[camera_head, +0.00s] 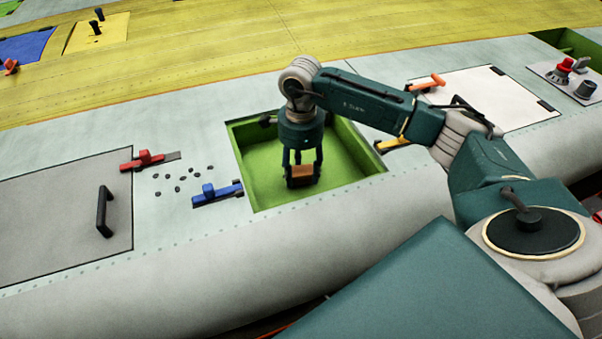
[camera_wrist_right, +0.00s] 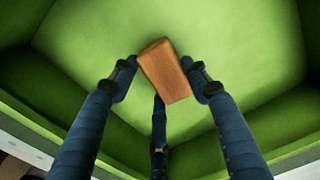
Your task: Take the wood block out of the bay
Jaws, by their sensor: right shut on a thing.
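The wood block (camera_head: 301,172) is a small orange-brown block inside the open green bay (camera_head: 262,192) in the head view. My right gripper (camera_head: 302,178) reaches down into the bay and is shut on the block. In the right wrist view the wood block (camera_wrist_right: 164,71) sits between the fingertips of my right gripper (camera_wrist_right: 163,80), tilted in the picture, with the green bay floor (camera_wrist_right: 90,40) behind it. Whether the block touches the floor I cannot tell. My left gripper is not in view.
Blue (camera_head: 217,194), red (camera_head: 150,159) and yellow (camera_head: 393,145) latches sit around the bay. Several small dark pieces (camera_head: 177,189) lie on the wing skin to its left. A grey panel with a handle (camera_head: 104,211) is at left, a white panel (camera_head: 490,98) at right.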

